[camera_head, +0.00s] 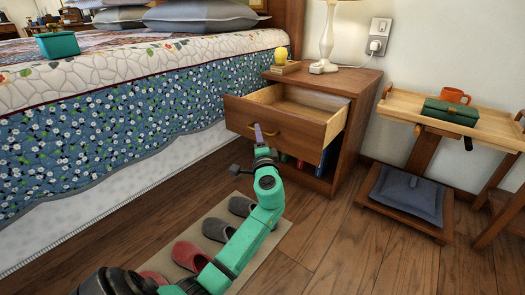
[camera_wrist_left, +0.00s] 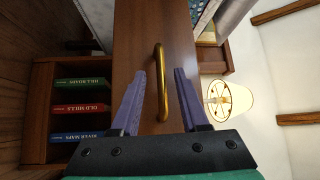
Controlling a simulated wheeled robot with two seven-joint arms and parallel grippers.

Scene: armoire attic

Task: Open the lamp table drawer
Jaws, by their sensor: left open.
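The lamp table (camera_head: 345,125) stands beside the bed. Its wooden drawer (camera_head: 300,127) is pulled well out and its empty-looking inside shows from above. My left gripper (camera_head: 258,132) is at the drawer front, by the brass handle (camera_head: 272,133). In the left wrist view, the handle (camera_wrist_left: 162,85) stands upright in the picture between the two purple fingers of the open gripper (camera_wrist_left: 157,76), with gaps on both sides. The drawer front (camera_wrist_left: 140,35) fills the middle of that view. My right gripper is not in view.
A lamp (camera_head: 325,40) and a yellow object (camera_head: 281,56) stand on the tabletop. Books (camera_wrist_left: 78,109) fill the shelf under the drawer. Slippers (camera_head: 190,256) lie on a mat below my arm. The bed (camera_head: 110,140) is left; a tray stand (camera_head: 425,150) is right.

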